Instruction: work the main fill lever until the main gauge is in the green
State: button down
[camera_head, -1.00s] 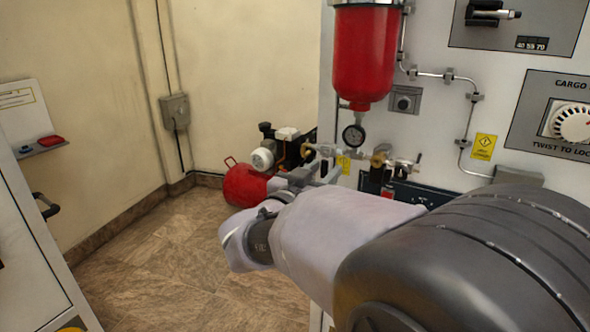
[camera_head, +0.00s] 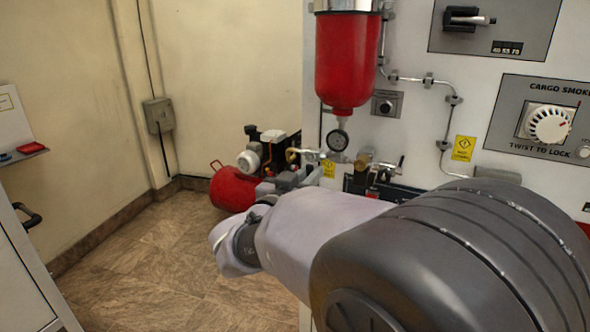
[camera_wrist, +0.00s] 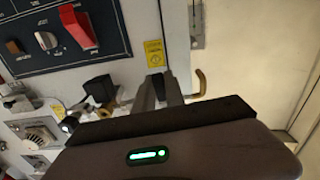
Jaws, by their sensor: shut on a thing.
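The main gauge (camera_head: 338,140) is a small round dial below a red cylinder (camera_head: 345,60) in the head view. Its face is too small to read the needle or a green zone. In the wrist view my gripper's fingers (camera_wrist: 162,88) are close together, shut on the main fill lever. The lever is mostly hidden by the fingers, so its angle cannot be told. A curved brass piece (camera_wrist: 201,84) shows right beside the fingers.
A red compressor tank (camera_head: 232,188) stands on the floor behind my gripper. A dark switch panel (camera_wrist: 65,35) with a red switch is upper left in the wrist view. A grey cabinet (camera_head: 30,265) stands at left; the tiled floor (camera_head: 165,255) between is clear.

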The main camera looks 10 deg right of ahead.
jog(key=shift+s+d+r+n+p, duration=0.1)
jog(key=shift+s+d+n+p, duration=0.15)
jog(key=shift+n+p, duration=0.9)
jog(key=shift+s+d+r+n+p, duration=0.15)
jog(key=shift+d+n+p, duration=0.15)
jog(key=shift+n+p, duration=0.85)
jog(key=shift+s+d+r+n+p, duration=0.2)
jog(key=shift+n+p, duration=0.6)
jog(key=shift+p, duration=0.7)
jog(key=shift+f, duration=0.15)
jog(key=c, duration=1.4)
grip_release()
jog(key=p+v, duration=0.1)
jog(key=v, duration=1.6)
jog(key=shift+s+p, duration=0.15)
jog(key=shift+p, duration=0.15)
